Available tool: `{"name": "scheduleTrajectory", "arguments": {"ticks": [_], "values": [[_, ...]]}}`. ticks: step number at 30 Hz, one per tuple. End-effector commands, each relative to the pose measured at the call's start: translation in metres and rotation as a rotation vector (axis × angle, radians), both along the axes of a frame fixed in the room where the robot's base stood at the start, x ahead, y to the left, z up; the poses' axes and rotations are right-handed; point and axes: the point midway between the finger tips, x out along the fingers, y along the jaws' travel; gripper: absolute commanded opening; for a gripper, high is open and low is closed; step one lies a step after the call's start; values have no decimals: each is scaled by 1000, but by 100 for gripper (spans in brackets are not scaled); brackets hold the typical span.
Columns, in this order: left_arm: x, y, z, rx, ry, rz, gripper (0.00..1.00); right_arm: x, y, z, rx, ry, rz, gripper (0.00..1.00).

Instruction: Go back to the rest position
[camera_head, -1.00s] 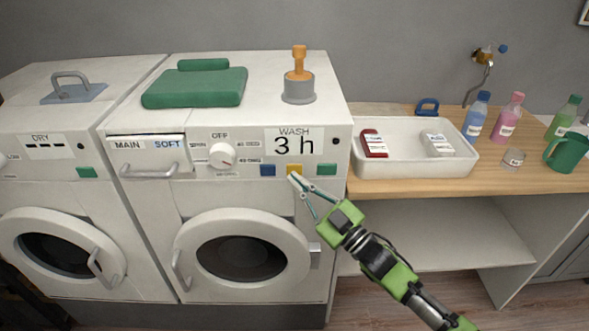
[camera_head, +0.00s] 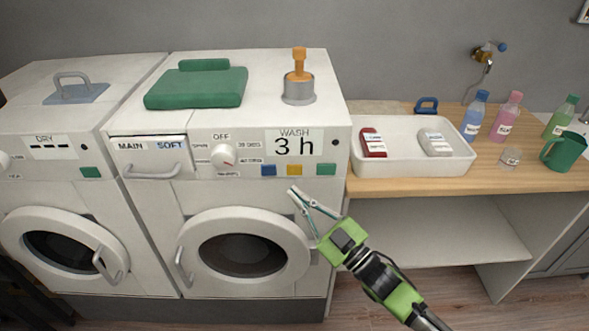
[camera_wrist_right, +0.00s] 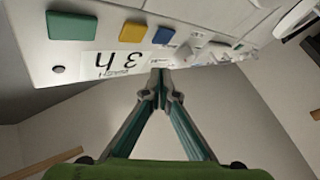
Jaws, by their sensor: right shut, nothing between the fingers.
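My right gripper (camera_head: 293,190) is shut and empty in the head view. Its fingertips are in front of the washer's front panel, a little below the yellow button (camera_head: 294,170). In the right wrist view my right gripper (camera_wrist_right: 160,75) has its fingertips together, with the panel and its yellow button (camera_wrist_right: 132,32) ahead of them. The washing machine (camera_head: 160,235) has its round door shut, and its display (camera_head: 294,146) reads WASH 3 h. My left gripper is not in view.
A dryer (camera_head: 50,190) stands left of the washer. On the wooden counter (camera_head: 420,184) to the right are a white tray (camera_head: 405,168) with two packs, several bottles, and a green jug (camera_head: 566,152).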

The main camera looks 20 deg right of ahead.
Motion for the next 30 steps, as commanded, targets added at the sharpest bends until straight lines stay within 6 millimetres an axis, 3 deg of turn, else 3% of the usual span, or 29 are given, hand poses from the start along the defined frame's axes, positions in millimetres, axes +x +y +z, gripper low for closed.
{"name": "scheduleTrajectory", "arguments": {"ticks": [17, 20, 23, 26, 30], "values": [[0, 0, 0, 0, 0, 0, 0, 0, 0, -1, 0, 1, 0, 0], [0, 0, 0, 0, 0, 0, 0, 3, -4, -14, -2, 31, -14, 0], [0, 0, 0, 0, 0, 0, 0, 8, -15, -55, -7, 118, -54, 0], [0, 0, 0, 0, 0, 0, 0, 8, -31, -121, -15, 258, -113, 0], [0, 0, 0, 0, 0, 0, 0, -10, -54, -226, -30, 484, -202, 0]]}}
